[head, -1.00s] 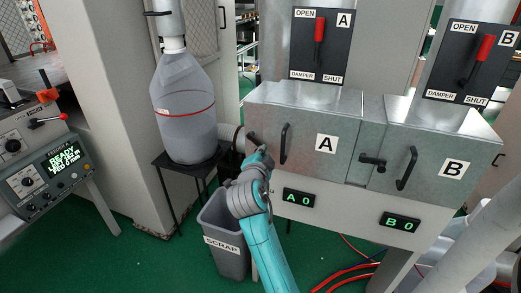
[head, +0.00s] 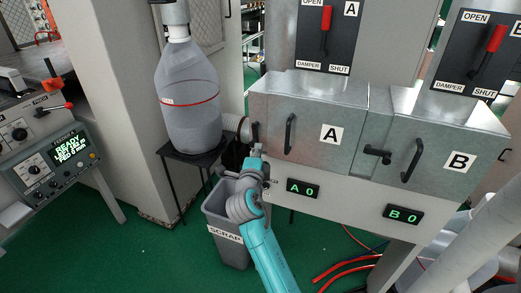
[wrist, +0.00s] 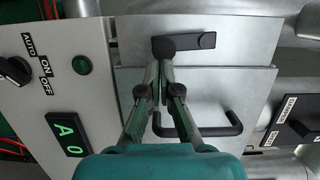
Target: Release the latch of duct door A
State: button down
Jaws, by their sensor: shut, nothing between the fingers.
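Duct door A (head: 310,115) is the grey metal door with the "A" label, and it looks shut. Its black bar handle (head: 289,134) also shows in the wrist view (wrist: 195,133). The black latch (head: 256,131) is at the door's left edge in the head view. In the wrist view the latch lever (wrist: 190,42) points right from its round pivot. My gripper (wrist: 160,68) is shut and empty, its fingertips just below the latch pivot in the wrist view. I cannot tell if they touch it. In the head view my gripper (head: 257,150) is just below the latch.
Door B (head: 450,140) with its own latch (head: 377,154) and handle is to the right. Below door A is the A0 display (head: 303,188). A scrap bin (head: 222,240) stands under my arm. A large bottle (head: 188,105) on a black stand (head: 185,160) is to the left.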

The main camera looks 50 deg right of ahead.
jog(key=shift+w+f, duration=0.1)
jog(key=shift+w, duration=0.1)
dwell(0.6)
